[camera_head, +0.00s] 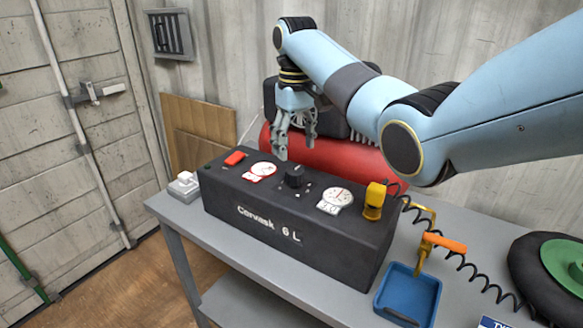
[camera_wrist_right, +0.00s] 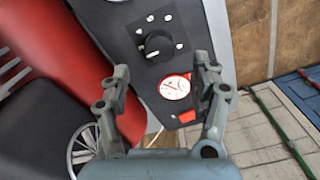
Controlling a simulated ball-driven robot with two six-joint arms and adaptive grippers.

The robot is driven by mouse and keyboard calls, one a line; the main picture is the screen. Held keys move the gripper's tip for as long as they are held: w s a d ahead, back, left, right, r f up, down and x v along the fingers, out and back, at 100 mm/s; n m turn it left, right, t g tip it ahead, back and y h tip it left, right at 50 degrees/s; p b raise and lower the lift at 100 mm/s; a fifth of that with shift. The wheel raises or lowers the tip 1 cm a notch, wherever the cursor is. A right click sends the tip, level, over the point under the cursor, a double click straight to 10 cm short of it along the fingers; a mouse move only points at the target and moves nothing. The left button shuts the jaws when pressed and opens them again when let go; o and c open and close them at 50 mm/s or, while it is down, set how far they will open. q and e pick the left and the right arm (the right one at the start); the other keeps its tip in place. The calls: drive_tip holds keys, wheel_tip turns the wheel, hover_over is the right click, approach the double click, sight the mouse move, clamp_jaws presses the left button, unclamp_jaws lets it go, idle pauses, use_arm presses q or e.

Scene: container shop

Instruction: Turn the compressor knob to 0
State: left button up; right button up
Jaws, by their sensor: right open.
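The black compressor knob (camera_head: 295,176) stands on the sloped top panel of the dark compressor box (camera_head: 270,222), between two white dials. In the right wrist view the knob (camera_wrist_right: 158,46) has a white pointer mark and white marks around it. My right gripper (camera_head: 297,150) hangs over the back of the panel, above and a little left of the knob, with its fingers pointing down. It is open and empty; its fingers (camera_wrist_right: 165,95) are apart and do not touch the knob. The left gripper is not in view.
A left dial (camera_head: 263,169), a right dial (camera_head: 338,196) and a red switch (camera_head: 235,158) share the panel. A yellow fitting (camera_head: 374,200) with a coiled hose stands at its right end. A red tank (camera_head: 340,152) lies behind. A blue tray (camera_head: 408,293) is on the table.

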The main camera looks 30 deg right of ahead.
sight(295, 170)
wheel_tip(295, 170, down, 5)
drive_tip(key=shift+f, duration=1.25)
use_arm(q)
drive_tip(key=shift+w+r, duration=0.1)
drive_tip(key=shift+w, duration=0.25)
use_arm(e)
drive_tip(key=c, duration=1.2)
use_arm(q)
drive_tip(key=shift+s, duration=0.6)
